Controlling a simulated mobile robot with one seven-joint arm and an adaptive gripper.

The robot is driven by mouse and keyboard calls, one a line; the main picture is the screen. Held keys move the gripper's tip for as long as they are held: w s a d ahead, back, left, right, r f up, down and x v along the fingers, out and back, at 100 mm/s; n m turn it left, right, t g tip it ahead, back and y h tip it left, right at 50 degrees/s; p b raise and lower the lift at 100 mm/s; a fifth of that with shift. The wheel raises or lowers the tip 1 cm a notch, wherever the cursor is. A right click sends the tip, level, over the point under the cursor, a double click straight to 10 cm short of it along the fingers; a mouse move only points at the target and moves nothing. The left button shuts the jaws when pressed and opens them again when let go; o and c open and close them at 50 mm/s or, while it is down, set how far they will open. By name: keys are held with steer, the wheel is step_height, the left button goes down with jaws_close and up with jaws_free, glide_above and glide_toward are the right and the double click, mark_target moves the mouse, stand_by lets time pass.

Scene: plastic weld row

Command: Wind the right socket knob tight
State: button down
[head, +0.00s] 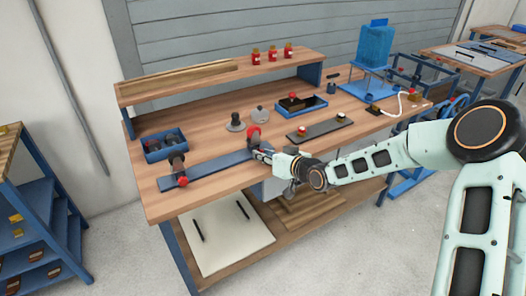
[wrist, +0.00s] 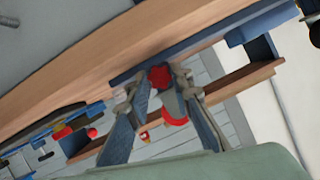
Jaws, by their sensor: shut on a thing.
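A long blue-grey bar (head: 215,170) lies along the front of the workbench, with a fitting near each end. The left fitting (head: 176,160) is dark with a small red knob (head: 182,181) at its front. At the right end, a larger red part (head: 254,131) shows above my gripper (head: 263,154). In the wrist view, my gripper (wrist: 161,84) has its two fingers on either side of a red knob (wrist: 160,76), shut on it. In the head view this right knob is hidden behind the fingers. A second red and grey part (wrist: 174,110) shows between the fingers. How tight the knob is cannot be told.
A blue bin (head: 167,147) stands behind the left fitting, and grey round parts (head: 236,123) stand behind the bar. Bare wood shows left of the bar.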

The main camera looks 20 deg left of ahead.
steer(key=shift+w+m+g+y+p, duration=0.1)
steer(key=shift+m+g+y+p, duration=0.25)
steer(key=shift+m+p, duration=0.35)
stand_by(0.3)
steer(key=c, duration=1.7)
jaws_free()
steer(key=shift+d, duration=0.1)
steer(key=v, duration=1.2)
steer(key=shift+f, duration=0.1)
